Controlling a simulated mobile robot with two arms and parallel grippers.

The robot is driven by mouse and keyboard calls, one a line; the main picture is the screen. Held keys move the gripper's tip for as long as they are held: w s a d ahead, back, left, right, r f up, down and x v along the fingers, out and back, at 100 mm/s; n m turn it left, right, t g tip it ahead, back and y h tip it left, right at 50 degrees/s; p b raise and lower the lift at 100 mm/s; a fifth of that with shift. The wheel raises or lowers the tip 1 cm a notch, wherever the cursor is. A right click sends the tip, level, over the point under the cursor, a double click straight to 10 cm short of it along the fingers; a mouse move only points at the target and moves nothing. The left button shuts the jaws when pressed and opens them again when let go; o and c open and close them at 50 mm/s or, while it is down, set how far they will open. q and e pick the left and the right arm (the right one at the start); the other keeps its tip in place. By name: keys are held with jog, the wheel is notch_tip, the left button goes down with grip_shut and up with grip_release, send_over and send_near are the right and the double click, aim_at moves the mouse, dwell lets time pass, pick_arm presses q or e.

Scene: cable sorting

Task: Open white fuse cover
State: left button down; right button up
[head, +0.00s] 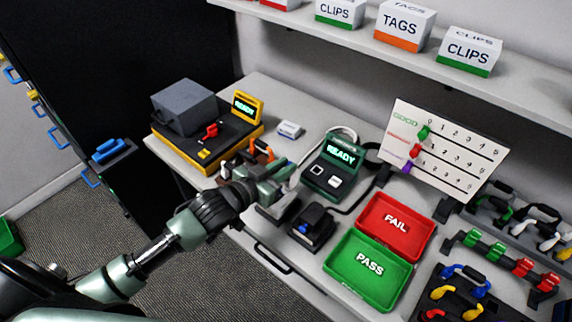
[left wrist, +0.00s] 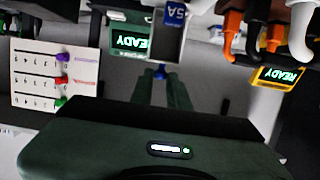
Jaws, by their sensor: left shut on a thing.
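My left gripper (head: 284,174) reaches in from the left over the worktable, between the yellow-edged station and the green READY device. In the left wrist view its two fingers (left wrist: 161,78) are closed together, with a small blue piece (left wrist: 160,72) at the tips. Just beyond the tips is a pale white-grey housing (left wrist: 186,46) with a blue part marked 5A (left wrist: 173,14). I cannot clearly make out the white fuse cover or whether it is open. In the head view my gripper hides most of this spot. My right gripper is not in view.
The yellow-edged station (head: 205,140) stands behind left, with orange, black and white plugs (left wrist: 262,28) near the gripper. The green READY device (head: 334,165) is close on the right. The FAIL tray (head: 372,226) and PASS tray (head: 332,262) lie farther right. A dark device (head: 310,228) sits at the front.

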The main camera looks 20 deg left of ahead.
pick_arm(q)
jog(key=shift+s+f, duration=0.1)
jog(key=shift+f, duration=0.1)
jog(key=c, duration=1.4)
grip_release()
jog(key=shift+s, duration=0.1)
jog(key=shift+c, duration=0.2)
jog(key=shift+a+r, duration=0.1)
jog(key=b+v, duration=0.1)
jog(key=v, duration=0.6)
jog(key=shift+s+b, duration=0.35)
jog(key=shift+s, duration=0.05)
jog(key=shift+a+r, duration=0.1)
